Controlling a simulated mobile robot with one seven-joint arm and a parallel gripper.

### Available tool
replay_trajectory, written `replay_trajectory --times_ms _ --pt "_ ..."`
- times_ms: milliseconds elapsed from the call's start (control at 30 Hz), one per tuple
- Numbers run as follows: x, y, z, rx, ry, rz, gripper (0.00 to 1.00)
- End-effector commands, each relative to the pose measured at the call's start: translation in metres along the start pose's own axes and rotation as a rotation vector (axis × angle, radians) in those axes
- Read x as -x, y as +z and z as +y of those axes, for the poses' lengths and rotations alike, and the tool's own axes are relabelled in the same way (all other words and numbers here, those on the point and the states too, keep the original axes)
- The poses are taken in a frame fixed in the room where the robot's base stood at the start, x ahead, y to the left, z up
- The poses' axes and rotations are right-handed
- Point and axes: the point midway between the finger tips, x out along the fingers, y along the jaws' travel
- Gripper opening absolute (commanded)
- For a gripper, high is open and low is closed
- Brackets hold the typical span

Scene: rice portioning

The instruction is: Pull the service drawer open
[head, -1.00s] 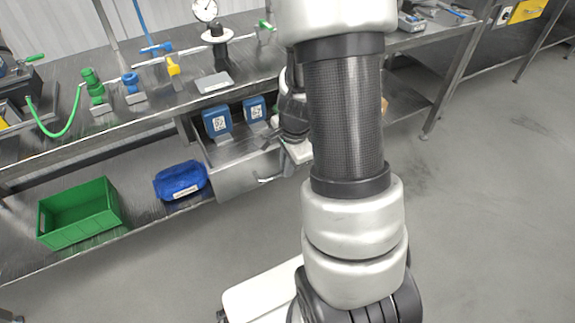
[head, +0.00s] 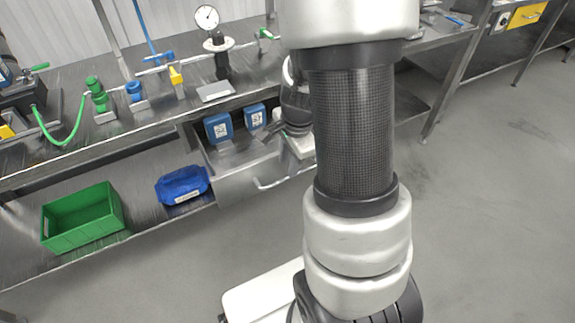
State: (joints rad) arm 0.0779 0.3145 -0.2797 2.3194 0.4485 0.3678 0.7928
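The service drawer (head: 237,188) is a grey metal drawer under the bench. It stands pulled out, with its inside showing from above. Two blue labelled items, a left one (head: 218,127) and a right one (head: 255,115), stand in it toward the back. A bar handle (head: 272,185) runs along its front. My gripper (head: 268,133) is over the right part of the drawer, above and behind the handle, and looks apart from it. My arm hides part of the gripper and the drawer's right end, and the finger opening is not clear.
A green crate (head: 82,236) and a blue labelled bundle (head: 182,184) lie on the lower shelf, left of the drawer. The bench top (head: 150,122) carries a gauge (head: 207,17), valves and a grey plate (head: 216,91). The floor in front is clear.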

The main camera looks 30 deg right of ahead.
Motion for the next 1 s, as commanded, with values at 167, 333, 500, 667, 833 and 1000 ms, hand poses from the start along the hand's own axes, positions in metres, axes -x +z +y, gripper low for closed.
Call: replay_trajectory --times_ms 167,333,500,667,833,1000 --pt "0.053 0.0 -0.003 0.002 -0.004 0.0 0.28" --pt "0.088 0.0 -0.002 0.002 -0.004 0.0 0.28" --pt "0.108 0.0 -0.001 0.001 -0.002 0.0 0.28" --pt "0.115 0.0 -0.001 0.0 -0.001 0.0 0.28" --pt "0.115 0.0 0.0 0.0 -0.001 0.0 0.28" --pt "0.115 0.0 -0.001 0.0 -0.001 0.0 0.28"
